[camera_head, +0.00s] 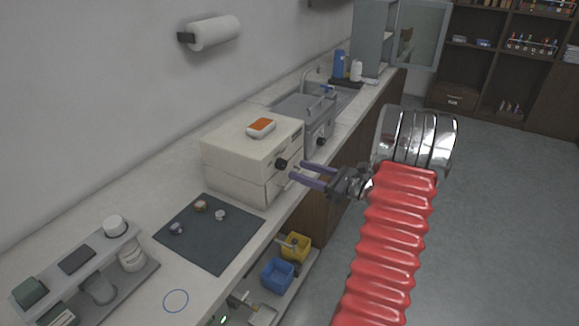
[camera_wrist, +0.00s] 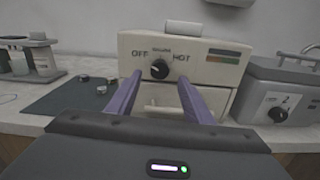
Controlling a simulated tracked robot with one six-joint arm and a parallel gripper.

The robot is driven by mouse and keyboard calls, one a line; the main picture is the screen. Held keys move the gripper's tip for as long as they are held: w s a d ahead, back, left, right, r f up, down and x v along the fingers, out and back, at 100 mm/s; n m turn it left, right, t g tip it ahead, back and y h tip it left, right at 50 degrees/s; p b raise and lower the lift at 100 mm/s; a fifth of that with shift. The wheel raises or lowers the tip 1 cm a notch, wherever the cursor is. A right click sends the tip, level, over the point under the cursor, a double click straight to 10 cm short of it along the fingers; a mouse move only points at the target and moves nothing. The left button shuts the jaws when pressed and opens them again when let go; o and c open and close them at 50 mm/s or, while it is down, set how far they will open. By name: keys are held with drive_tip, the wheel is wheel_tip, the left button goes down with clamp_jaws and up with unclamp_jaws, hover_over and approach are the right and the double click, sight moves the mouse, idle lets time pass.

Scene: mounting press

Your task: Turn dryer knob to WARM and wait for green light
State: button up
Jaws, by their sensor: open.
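The dryer is a cream box (camera_head: 240,150) on the counter, with an orange and white item on its top. Its black knob (camera_wrist: 159,69) is on the front panel, between the labels OFF and HOT, with a small label above it that is too blurred to read. The knob also shows in the head view (camera_head: 281,163). A coloured strip (camera_wrist: 223,56) sits at the panel's right; I cannot tell a lit green light there. My gripper (camera_wrist: 156,95) is open, its purple fingers pointing at the panel on both sides below the knob, apart from it. In the head view my gripper (camera_head: 304,173) is in front of the dryer.
A grey device (camera_wrist: 285,92) with its own black knob stands right of the dryer. A dark mat (camera_head: 210,232) with several small pieces lies left of it. A press-like stand (camera_head: 85,275) is at the front left. Blue (camera_head: 277,274) and yellow (camera_head: 297,247) bins sit below the counter. The floor at right is clear.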

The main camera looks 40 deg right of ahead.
sight(285, 165)
drive_tip(key=x, duration=0.5)
drive_tip(key=shift+w+a, duration=0.1)
drive_tip(key=shift+w, duration=0.25)
drive_tip(key=shift+c, duration=0.6)
drive_tip(key=c, duration=0.9)
drive_tip(key=shift+c, duration=0.3)
